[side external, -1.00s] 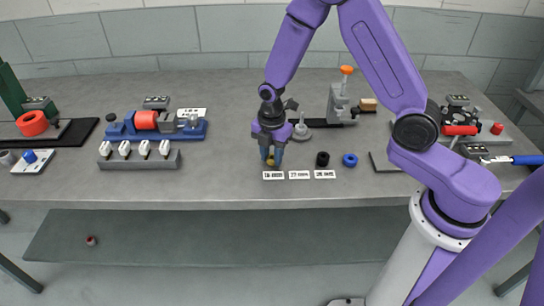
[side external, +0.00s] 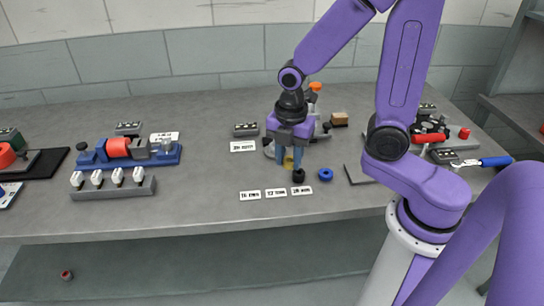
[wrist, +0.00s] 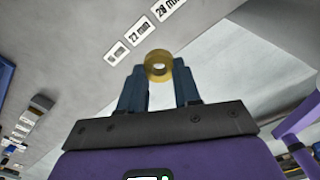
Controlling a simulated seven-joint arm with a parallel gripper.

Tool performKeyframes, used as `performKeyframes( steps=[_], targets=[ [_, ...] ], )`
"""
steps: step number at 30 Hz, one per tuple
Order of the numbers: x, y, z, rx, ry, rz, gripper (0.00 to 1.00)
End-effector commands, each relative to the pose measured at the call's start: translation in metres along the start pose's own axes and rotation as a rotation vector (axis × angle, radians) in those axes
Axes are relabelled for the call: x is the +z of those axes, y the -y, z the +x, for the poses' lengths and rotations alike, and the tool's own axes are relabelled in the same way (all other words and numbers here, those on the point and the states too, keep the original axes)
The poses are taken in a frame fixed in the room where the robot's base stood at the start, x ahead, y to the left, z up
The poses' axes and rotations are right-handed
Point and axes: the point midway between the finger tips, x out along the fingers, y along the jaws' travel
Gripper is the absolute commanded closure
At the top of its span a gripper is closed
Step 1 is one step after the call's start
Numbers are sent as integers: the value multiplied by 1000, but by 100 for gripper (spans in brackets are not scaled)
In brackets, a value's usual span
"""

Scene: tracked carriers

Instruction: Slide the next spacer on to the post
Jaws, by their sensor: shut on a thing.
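My gripper (side external: 289,162) is shut on a yellow spacer (wrist: 159,54), a ring with its hole showing in the wrist view. In the side view the yellow spacer (side external: 289,162) is between the blue fingertips, off the bench and towards the back from the label row. The post is largely hidden behind my gripper; only part of a grey base (side external: 268,151) shows to the left of it. A black spacer (side external: 298,176) and a blue spacer (side external: 325,174) lie on the bench in front, near the labels.
White size labels (side external: 276,194) lie along the front. A fixture with an orange knob (side external: 315,87) stands behind my gripper, with a tan block (side external: 340,118) to its right. A grey rack (side external: 113,187) with white-topped pieces is at left. Bench between rack and labels is clear.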

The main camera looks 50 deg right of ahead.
Motion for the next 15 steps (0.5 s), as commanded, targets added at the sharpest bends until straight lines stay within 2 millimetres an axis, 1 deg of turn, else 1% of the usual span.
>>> performKeyframes(
  steps=[9, 13, 15],
  targets=[
    [-2, 13, -7, 2, 0, 0, 98],
    [-2, 16, -8, 2, 0, 1, 98],
    [0, 14, -9, 2, 0, 10, 98]
  ],
)
